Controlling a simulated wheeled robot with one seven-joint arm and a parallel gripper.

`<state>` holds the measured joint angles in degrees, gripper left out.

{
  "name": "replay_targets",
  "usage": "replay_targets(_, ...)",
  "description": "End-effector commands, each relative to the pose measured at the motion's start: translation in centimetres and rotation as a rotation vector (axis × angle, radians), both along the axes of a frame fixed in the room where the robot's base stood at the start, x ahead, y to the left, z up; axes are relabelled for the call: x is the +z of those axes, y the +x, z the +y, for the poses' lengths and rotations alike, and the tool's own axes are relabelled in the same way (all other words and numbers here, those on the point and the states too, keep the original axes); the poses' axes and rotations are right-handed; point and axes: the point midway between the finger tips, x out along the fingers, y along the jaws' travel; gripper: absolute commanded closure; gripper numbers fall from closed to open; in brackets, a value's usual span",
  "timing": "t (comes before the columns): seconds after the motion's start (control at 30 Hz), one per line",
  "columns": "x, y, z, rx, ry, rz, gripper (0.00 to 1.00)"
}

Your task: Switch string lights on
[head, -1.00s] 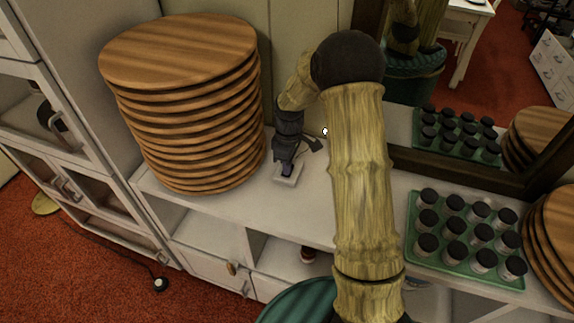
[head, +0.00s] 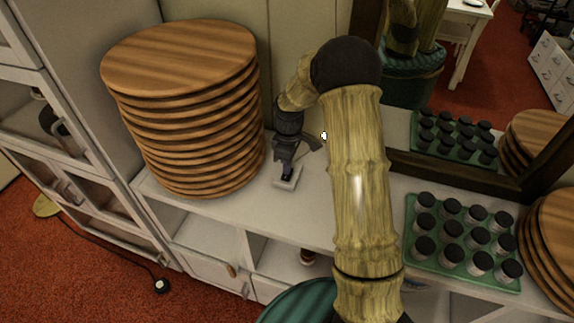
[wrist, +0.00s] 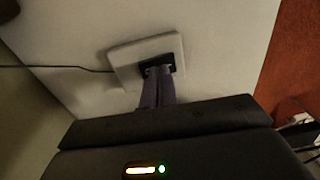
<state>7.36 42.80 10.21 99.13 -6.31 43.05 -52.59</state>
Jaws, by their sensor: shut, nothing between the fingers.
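A small white switch plate with a dark rocker lies flat on the white shelf top (head: 318,222). The plate (head: 283,184) is right of the stack of wooden boards in the head view. In the wrist view the switch plate (wrist: 125,62) fills the upper middle, and a thin dark cord runs to its left side. My gripper (head: 287,171) is shut and empty, pointing down at the switch. In the wrist view my gripper's fingertips (wrist: 159,72) overlap the dark rocker; they appear to touch it. They hide part of the rocker. I cannot clearly make out the string lights.
A tall stack of round wooden boards (head: 182,110) stands close left of my gripper. A green tray (head: 449,262) of dark-lidded jars is at right, below a dark-framed mirror (head: 398,160). Shelf space around the switch is clear.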

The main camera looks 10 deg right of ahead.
Motion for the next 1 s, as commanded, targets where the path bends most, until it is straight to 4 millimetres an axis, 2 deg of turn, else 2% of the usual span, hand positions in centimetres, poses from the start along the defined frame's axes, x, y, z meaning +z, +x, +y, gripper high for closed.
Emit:
replay_targets(0.4,4.8,-0.3,0.4,0.002,-0.001,-0.003,1.0)
replay_targets(0.8,12.2,-1.1,0.8,0.0,-0.001,-0.003,1.0)
replay_targets(1.0,13.6,-1.3,1.1,0.003,0.0,-0.001,1.0)
